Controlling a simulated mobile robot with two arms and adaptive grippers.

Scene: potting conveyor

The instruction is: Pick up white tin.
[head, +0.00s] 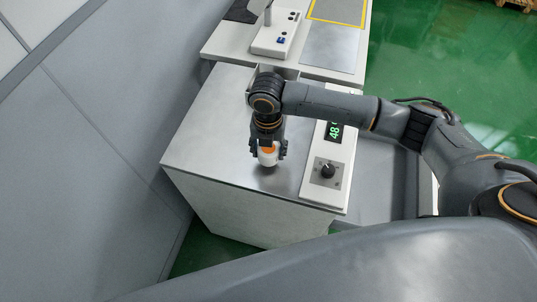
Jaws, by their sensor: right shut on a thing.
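A white tin (267,158) with an orange patch is in the head view, on or just above the grey metal top; whether it touches the top I cannot tell. My right gripper (268,151) comes down on it from above, with a finger on each side, and is shut on it. The gripper and wrist hide the tin's upper part. My left gripper is not in view.
The metal bench top (205,140) is clear to the left of the tin. A control panel (328,170) with a black knob and a green display stands close on the right. Another station (335,45) lies behind. A grey wall (95,150) is at left.

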